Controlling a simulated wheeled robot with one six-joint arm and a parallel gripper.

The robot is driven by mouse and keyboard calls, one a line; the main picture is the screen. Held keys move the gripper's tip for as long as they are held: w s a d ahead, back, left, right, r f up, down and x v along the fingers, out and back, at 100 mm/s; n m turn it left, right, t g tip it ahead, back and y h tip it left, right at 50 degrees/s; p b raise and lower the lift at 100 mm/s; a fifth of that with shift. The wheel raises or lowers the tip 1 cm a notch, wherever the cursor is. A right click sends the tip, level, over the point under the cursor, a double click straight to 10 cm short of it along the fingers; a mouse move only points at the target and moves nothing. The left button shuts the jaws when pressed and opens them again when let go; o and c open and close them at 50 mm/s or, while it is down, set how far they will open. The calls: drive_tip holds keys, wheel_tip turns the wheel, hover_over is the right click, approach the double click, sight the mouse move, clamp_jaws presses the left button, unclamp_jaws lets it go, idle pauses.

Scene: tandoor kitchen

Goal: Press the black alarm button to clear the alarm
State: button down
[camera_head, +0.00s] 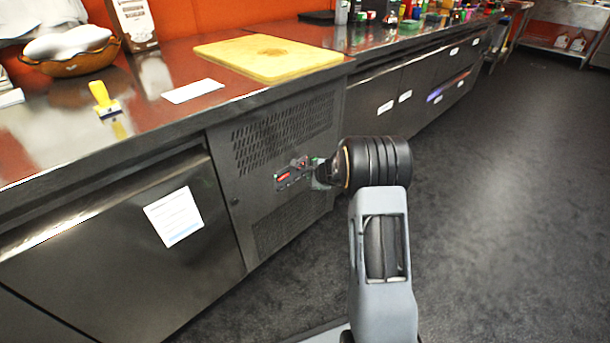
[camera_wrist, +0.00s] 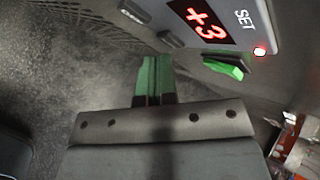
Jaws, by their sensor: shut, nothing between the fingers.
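The control panel (camera_head: 293,174) is on the vented front of the counter unit in the head view. In the wrist view the panel (camera_wrist: 275,18) fills the upper right, with a red "+3" display (camera_wrist: 207,22), a "SET" label, a lit red lamp (camera_wrist: 260,51) and a green switch (camera_wrist: 224,68). Two dark grey buttons (camera_wrist: 171,39) and (camera_wrist: 134,12) lie along its edge; I cannot read which is the alarm button. My gripper (camera_wrist: 153,80), with green fingertips, is shut and empty, close to the panel. Contact cannot be told. In the head view my wrist hides part of the panel's right side.
The counter above holds a yellow cutting board (camera_head: 270,56), a yellow-handled tool (camera_head: 102,98), a white card (camera_head: 193,91) and a bowl (camera_head: 70,50). A paper sheet (camera_head: 174,216) is on the left door. The dark floor (camera_head: 490,200) at right is clear.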

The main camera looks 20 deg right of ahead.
drive_tip(key=shift+w+a, duration=0.15)
drive_tip(key=shift+w, duration=0.2)
idle(0.4)
drive_tip(key=shift+s, duration=0.1)
idle(0.3)
drive_tip(key=shift+s+d+b, duration=0.35)
drive_tip(key=shift+s+b, duration=0.15)
drive_tip(key=shift+s, duration=0.15)
drive_tip(key=shift+s+d+b, duration=0.35)
drive_tip(key=shift+s+b, duration=0.1)
drive_tip(key=shift+s, duration=0.3)
drive_tip(key=shift+s+d+b, duration=0.35)
drive_tip(key=shift+s+b, duration=0.15)
drive_tip(key=shift+s, duration=0.3)
drive_tip(key=shift+s+d+b, duration=0.35)
drive_tip(key=shift+s+b, duration=0.1)
drive_tip(key=shift+s, duration=0.3)
